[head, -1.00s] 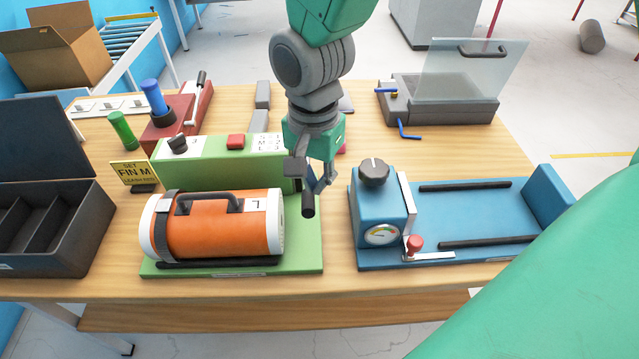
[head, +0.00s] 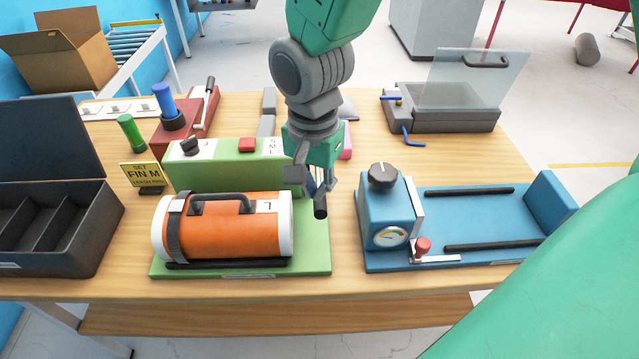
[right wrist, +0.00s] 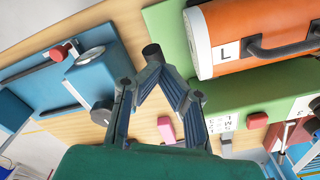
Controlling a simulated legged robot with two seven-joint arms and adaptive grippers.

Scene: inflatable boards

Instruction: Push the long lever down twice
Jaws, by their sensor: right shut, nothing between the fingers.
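A black cylindrical grip (head: 320,208), which looks like the end of the long lever, sticks out at the right end of the green station (head: 238,174). The rest of that lever is hidden behind my gripper. My right gripper (head: 312,188) is shut and empty, pointing down right at this grip. In the right wrist view my fingertips (right wrist: 157,75) meet just beside the black grip (right wrist: 152,50); I cannot tell whether they touch it. Another lever, with a black handle (head: 209,88), stands raised on the red box at the back left. My left gripper is not in view.
An orange cylinder (head: 225,228) lies on the green base, left of my gripper. A blue fixture (head: 385,215) with a dial stands to the right. A dark open case (head: 75,255) is at the left. Bare tabletop (head: 343,240) lies between the green and blue stations.

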